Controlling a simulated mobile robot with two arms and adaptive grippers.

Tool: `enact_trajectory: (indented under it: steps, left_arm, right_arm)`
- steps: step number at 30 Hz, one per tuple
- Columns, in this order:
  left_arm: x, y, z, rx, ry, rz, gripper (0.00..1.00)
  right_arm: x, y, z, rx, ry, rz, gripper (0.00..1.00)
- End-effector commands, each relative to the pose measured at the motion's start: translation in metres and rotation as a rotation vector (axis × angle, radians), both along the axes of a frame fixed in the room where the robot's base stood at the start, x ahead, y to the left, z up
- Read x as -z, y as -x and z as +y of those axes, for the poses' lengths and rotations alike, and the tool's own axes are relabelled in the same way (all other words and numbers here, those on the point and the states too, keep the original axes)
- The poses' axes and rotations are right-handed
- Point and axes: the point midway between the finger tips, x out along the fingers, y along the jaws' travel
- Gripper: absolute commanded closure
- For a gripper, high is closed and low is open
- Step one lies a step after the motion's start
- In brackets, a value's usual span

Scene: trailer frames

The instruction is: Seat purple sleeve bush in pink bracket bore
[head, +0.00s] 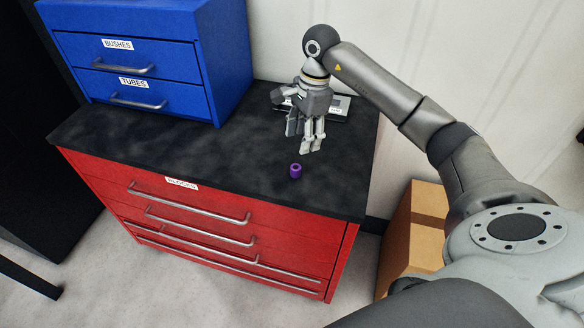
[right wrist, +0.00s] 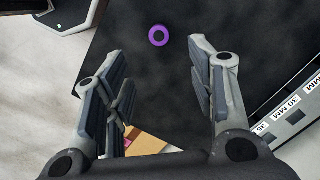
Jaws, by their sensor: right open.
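The purple sleeve bush (head: 295,171) stands upright on the black top of the red cabinet, near its front edge. Its ring end and dark bore show in the right wrist view (right wrist: 158,36), beyond the fingertips and between their lines. My right gripper (head: 308,146) points down above the cabinet top, a little behind and right of the bush. Its fingers are apart with nothing between them, and it also shows in the right wrist view (right wrist: 155,58). My left gripper is not in view.
A blue drawer unit (head: 226,60) stands at the back left of the red cabinet (head: 120,190). A grey block (head: 338,106) is behind my right gripper; a strip with millimetre labels (right wrist: 290,108) shows in the wrist view. A cardboard box (head: 412,235) stands right of the cabinet.

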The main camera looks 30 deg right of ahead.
Motion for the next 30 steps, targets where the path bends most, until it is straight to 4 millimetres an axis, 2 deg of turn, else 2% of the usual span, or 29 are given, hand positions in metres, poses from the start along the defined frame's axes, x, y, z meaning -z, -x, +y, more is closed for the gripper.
enact_trajectory:
  steps: [6,14,21,25,30]
  left_arm:
    - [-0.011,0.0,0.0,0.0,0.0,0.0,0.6]
    - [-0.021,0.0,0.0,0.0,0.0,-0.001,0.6]
    - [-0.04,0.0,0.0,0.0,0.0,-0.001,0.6]
    - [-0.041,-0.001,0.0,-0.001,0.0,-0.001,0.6]
    - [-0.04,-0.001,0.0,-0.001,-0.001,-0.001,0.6]
  right_arm:
    - [0.034,0.001,0.007,-0.001,-0.003,0.006,0.49]
    - [0.053,0.001,0.011,-0.002,-0.005,0.004,0.49]
    - [0.086,0.0,0.018,-0.001,-0.007,0.004,0.49]
    - [0.097,0.0,0.018,0.0,-0.004,0.003,0.49]
    - [0.099,-0.001,0.019,0.0,-0.004,0.001,0.49]
